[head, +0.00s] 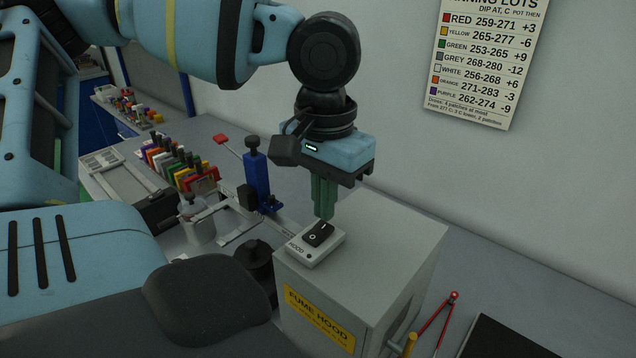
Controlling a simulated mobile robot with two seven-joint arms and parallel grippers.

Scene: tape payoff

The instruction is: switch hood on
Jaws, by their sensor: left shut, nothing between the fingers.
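The hood switch (319,235) is a black rocker marked with a line and a circle, set in a pale plate (306,256) labelled HOOD. The plate lies on top of the grey box (385,235) with a yellow FUME HOOD label (318,319). My left gripper (323,214) points straight down over the box with its green fingers shut and empty. The fingertips are at the rear edge of the rocker, near the line mark. I cannot tell whether they touch it. My right gripper is not in view.
A blue upright post (256,172) and a dark round knob (257,265) stand left of the box. A rack of coloured pieces (180,165) lies farther back. Red-handled pliers or dividers (437,318) lie at right. A poster (487,60) hangs on the wall.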

